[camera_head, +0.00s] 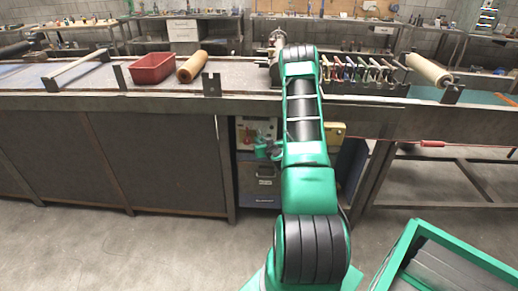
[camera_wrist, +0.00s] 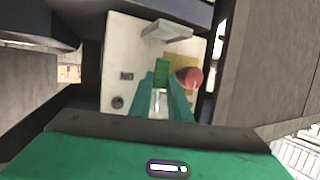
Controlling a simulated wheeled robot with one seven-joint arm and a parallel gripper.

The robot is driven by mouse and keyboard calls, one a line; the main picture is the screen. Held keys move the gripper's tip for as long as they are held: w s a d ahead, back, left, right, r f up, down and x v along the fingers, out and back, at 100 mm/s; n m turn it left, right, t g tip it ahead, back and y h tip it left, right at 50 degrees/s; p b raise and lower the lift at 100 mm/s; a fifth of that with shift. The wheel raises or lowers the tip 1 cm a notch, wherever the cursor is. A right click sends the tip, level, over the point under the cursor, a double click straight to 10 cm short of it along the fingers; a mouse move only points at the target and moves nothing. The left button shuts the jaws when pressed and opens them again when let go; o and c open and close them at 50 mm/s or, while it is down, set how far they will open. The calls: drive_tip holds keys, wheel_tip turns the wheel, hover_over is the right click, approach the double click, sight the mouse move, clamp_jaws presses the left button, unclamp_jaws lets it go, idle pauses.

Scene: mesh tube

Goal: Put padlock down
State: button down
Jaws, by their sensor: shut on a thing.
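My gripper (camera_wrist: 162,88) reaches toward a pale panel (camera_wrist: 130,70) under the bench. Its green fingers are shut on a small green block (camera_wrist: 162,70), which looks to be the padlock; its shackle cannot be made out. A red knob (camera_wrist: 190,77) on a yellow plate (camera_wrist: 181,62) is just right of the fingertips in the wrist view. In the head view my gripper (camera_head: 267,150) is small, in front of the pale box, with the red knob (camera_head: 247,137) to its left. I cannot make out the padlock there.
A cabinet with a handled drawer (camera_head: 265,170) stands below the box. The workbench (camera_head: 150,100) above carries a red bin (camera_head: 152,68), a brown roll (camera_head: 191,66) and several hanging tools. A green-rimmed crate (camera_head: 400,255) is at the lower right. The floor at left is clear.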

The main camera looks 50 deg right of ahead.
drive_tip(key=shift+d+f, duration=0.1)
drive_tip(key=shift+f, duration=1.45)
drive_tip(key=shift+d+f, duration=0.2)
drive_tip(key=shift+f, duration=0.05)
drive_tip(key=c, duration=1.7)
unclamp_jaws()
drive_tip(key=shift+o, duration=0.2)
